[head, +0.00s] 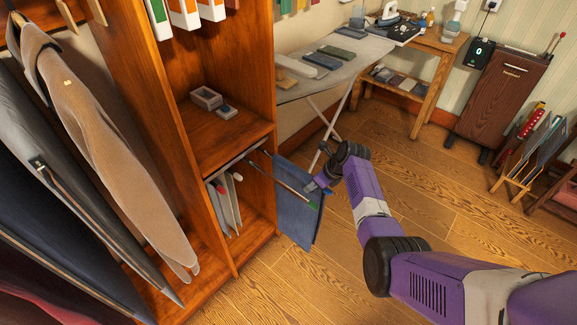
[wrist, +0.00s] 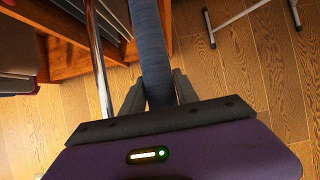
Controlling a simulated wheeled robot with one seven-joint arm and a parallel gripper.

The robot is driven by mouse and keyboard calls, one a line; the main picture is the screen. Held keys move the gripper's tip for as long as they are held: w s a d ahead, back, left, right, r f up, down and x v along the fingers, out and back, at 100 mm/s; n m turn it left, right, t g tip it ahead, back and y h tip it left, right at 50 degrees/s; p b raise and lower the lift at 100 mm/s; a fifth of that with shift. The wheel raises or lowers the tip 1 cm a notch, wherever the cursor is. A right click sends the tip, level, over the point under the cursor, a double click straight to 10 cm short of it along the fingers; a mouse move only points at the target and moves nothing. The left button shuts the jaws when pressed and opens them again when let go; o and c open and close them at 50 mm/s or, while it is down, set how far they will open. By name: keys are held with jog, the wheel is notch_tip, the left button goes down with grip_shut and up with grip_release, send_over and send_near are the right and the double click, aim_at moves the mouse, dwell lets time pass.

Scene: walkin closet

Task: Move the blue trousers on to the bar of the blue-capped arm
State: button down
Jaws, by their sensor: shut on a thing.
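The blue trousers (head: 296,222) hang in a fold outside the lower closet bay; they also show in the wrist view (wrist: 152,45). My gripper (head: 319,184) is shut on their upper part, with one finger on each side of the cloth in the wrist view (wrist: 158,92). A pulled-out metal bar with a green cap (head: 312,205) crosses in front of the trousers in the head view. In the wrist view a chrome bar (wrist: 97,62) runs just left of the cloth, apart from it there. I cannot make out a blue cap.
Pale trousers (head: 225,202) hang inside the lower bay. The closet's wooden upright (head: 262,190) stands close left of the blue trousers. The ironing board (head: 335,75) and its legs stand behind. Wooden floor (head: 330,270) is clear in front.

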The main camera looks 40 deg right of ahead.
aim_at(306, 174)
jog(key=shift+w+a+b, duration=0.1)
jog(key=shift+w+b, duration=0.95)
jog(key=shift+w, duration=0.85)
jog(key=shift+w+r+b, duration=0.1)
jog(key=shift+w+b, duration=0.2)
jog(key=shift+w, duration=0.2)
jog(key=shift+r, duration=0.1)
jog(key=shift+f, duration=0.25)
jog(key=c, duration=0.8)
grip_release()
jog(key=shift+c, duration=0.2)
jog(key=shift+f, duration=0.1)
